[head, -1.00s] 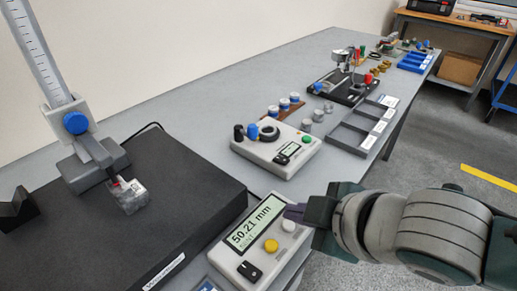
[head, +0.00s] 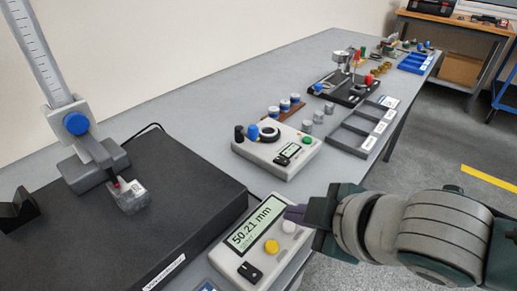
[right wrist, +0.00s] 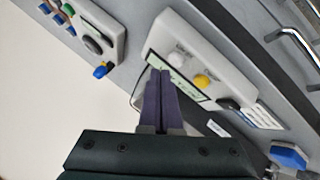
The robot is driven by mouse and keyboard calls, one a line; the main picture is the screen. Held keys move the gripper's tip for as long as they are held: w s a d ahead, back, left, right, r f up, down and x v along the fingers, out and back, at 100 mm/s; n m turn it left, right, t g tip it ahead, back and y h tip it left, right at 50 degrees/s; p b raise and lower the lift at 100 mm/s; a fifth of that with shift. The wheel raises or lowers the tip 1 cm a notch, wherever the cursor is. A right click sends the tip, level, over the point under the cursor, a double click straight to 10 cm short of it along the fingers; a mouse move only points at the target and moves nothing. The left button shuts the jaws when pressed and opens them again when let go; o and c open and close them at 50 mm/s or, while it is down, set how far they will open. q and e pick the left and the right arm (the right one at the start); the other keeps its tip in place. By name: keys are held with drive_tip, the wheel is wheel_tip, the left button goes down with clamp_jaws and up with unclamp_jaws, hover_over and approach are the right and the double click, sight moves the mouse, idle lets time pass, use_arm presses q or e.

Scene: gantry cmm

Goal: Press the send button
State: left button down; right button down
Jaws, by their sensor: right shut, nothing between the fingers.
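The display box (head: 262,262) stands at the near edge of the bench, its screen (head: 255,225) reading 50.21 mm with a smaller line below, too small to read. It has a yellow button (head: 271,246), a white button (head: 289,227) and a black switch (head: 250,272). I cannot read which is labelled send. My right gripper (head: 292,213) is shut and empty, its tips by the white button; whether they touch it I cannot tell. In the right wrist view the fingertips (right wrist: 160,73) lie over the screen edge, near the white button (right wrist: 178,58). My left gripper is out of view.
A black granite plate (head: 190,200) with a height gauge (head: 75,124) fills the left. A second box (head: 275,152) with a green button stands behind, then a grey divided tray (head: 349,139). The bench's right edge drops to the floor.

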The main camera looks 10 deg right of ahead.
drive_tip(key=shift+f, duration=0.1)
idle(0.3)
drive_tip(key=shift+f, duration=0.35)
drive_tip(key=shift+f+b, duration=0.45)
drive_tip(key=shift+b, duration=0.05)
idle(0.5)
drive_tip(key=shift+r, duration=0.15)
drive_tip(key=shift+r+p, duration=0.7)
drive_tip(key=shift+p, duration=0.3)
wheel_tip(320, 180, up, 5)
drive_tip(key=p, duration=0.5)
